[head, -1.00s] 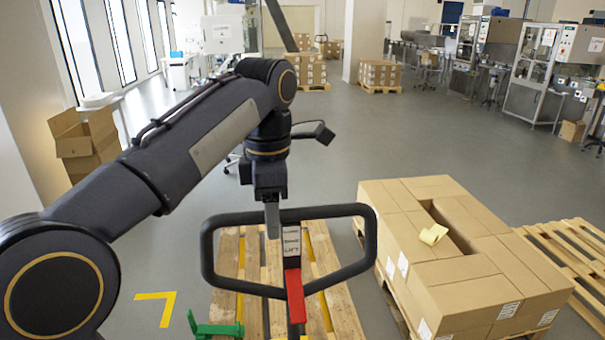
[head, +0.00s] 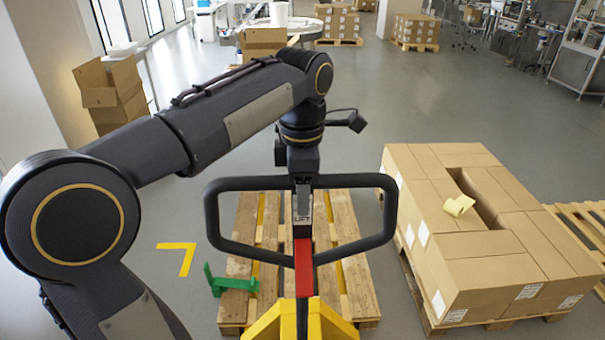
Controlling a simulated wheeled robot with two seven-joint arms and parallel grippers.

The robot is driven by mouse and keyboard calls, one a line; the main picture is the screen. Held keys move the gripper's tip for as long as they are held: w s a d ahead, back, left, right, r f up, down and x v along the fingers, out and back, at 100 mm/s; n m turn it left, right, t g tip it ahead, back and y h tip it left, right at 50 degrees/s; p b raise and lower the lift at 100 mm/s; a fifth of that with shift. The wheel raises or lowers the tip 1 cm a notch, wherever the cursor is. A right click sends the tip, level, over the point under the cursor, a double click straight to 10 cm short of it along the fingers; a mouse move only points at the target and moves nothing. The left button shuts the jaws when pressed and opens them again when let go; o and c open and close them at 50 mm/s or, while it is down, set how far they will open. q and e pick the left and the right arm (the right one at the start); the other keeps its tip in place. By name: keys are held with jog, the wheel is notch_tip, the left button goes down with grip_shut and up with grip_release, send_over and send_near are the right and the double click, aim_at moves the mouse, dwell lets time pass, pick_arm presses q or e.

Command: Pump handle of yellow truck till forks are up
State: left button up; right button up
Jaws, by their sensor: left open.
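The black loop handle (head: 228,246) of the yellow truck stands in the middle of the head view, with a red lever (head: 303,268) and a label on its stem. The yellow truck body (head: 285,324) shows at the bottom edge. My left gripper (head: 303,206) points down at the handle's top bar, at its middle, beside the label. Its fingers are open and seen nearly edge-on; whether they touch the bar cannot be told. The truck's forks are not clearly seen. My right gripper is out of view.
A wooden pallet (head: 355,275) lies beyond the handle, with a green bracket (head: 232,283) at its left. A pallet of stacked cartons (head: 480,275) stands at the right. Open cartons (head: 112,92) stand at the far left.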

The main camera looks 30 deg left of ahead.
pick_arm(q)
jog(key=shift+f, duration=0.25)
grip_shut()
dwell(1.3)
dwell(0.4)
dwell(1.2)
